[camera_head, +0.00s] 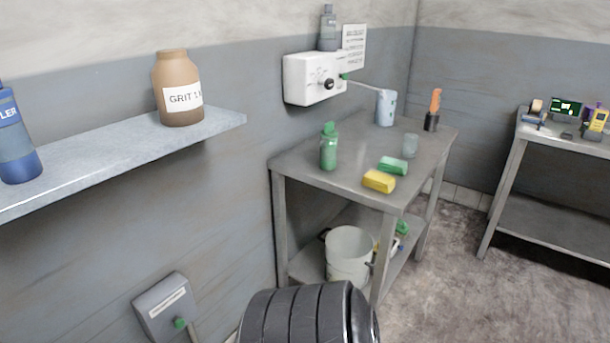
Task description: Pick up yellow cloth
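The yellow cloth (379,181) looks like a small folded block. It lies on the near edge of the grey metal table (345,168), close to the front corner. A similar green block (392,165) lies just behind it. Neither of my grippers shows in the head view, so I see nothing held.
A wall shelf (120,157) juts out at left. The floor at right is clear.

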